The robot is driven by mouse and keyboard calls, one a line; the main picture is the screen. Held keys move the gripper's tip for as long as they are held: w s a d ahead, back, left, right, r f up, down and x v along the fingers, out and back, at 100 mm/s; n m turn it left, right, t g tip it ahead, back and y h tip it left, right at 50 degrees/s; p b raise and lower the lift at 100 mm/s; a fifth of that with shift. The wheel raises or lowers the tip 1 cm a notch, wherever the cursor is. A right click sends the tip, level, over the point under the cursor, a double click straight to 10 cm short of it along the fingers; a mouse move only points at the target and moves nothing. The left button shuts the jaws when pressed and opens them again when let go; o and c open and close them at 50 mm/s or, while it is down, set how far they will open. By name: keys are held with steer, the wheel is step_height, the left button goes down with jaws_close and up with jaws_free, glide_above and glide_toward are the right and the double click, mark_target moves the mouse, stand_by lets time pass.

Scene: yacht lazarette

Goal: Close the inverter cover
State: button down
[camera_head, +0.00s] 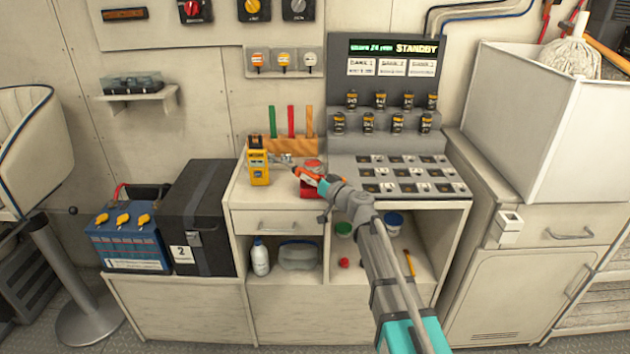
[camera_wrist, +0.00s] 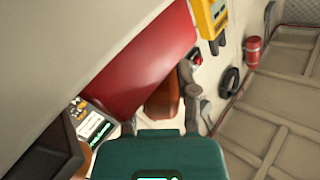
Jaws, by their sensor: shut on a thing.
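My gripper (camera_head: 298,174) reaches over the counter from the lower right, among small red parts. In the wrist view my gripper (camera_wrist: 160,100) has its fingers on either side of a reddish-brown piece (camera_wrist: 163,98) and is shut on it. A broad red panel (camera_wrist: 140,60) fills the space just beyond it. I cannot tell whether these belong to the inverter cover. In the head view a red object (camera_head: 309,190) lies under my gripper, partly hidden by it. The grey console (camera_head: 385,78) with a STANDBY display stands at the right; no cover is clearly visible on it.
A yellow meter (camera_head: 259,168) stands left of my gripper and shows in the wrist view (camera_wrist: 210,18). Behind is a wooden rack (camera_head: 291,146) with coloured sticks. The black box (camera_head: 198,218) and blue battery (camera_head: 128,238) stand left. A white bin (camera_head: 540,120) stands right.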

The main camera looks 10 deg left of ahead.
steer(key=c, duration=0.7)
jaws_free()
steer(key=shift+d, duration=0.1)
steer(key=v, duration=1.2)
